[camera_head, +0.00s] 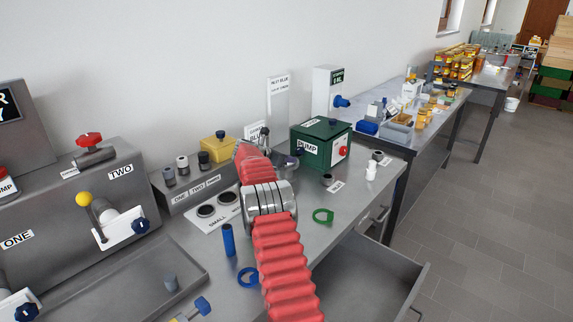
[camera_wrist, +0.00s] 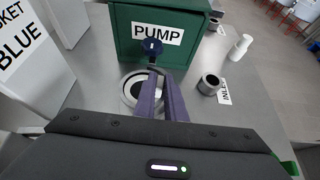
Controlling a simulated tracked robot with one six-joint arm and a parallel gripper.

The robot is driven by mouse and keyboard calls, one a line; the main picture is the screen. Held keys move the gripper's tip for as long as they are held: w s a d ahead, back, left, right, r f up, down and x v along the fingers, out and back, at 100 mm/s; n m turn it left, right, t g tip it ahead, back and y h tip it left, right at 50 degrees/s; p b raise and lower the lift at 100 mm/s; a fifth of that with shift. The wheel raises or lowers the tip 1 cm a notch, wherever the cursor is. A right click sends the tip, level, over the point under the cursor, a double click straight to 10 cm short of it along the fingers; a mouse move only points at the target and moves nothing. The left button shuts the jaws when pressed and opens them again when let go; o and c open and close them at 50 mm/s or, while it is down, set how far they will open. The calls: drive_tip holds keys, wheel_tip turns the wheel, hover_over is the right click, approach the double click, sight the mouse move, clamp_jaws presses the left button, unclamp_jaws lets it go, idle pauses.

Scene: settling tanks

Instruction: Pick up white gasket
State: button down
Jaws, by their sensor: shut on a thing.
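My gripper (camera_wrist: 160,72) has its dark purple fingers close together in front of the green pump box. The tips meet a small dark blue knob (camera_wrist: 152,46) on a dark stem, and they look shut on it. A pale ring with a dark centre (camera_wrist: 128,92) lies under the fingers, partly covered by them. I cannot tell whether it is the white gasket or a metal port rim. In the head view my red-sleeved arm hides part of the bench, and the gripper is small beside the green pump box (camera_head: 312,150).
A green ring (camera_head: 323,216) and a blue ring (camera_head: 247,277) lie on the bench, with a blue cylinder (camera_head: 228,240) nearby. A white fitting (camera_head: 371,170) stands right of the pump box. A drawer (camera_head: 412,275) is open at the front. The box labelled TWO is left.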

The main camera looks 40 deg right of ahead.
sight(288, 166)
idle(0.4)
wheel_tip(288, 166, up, 10)
idle(0.6)
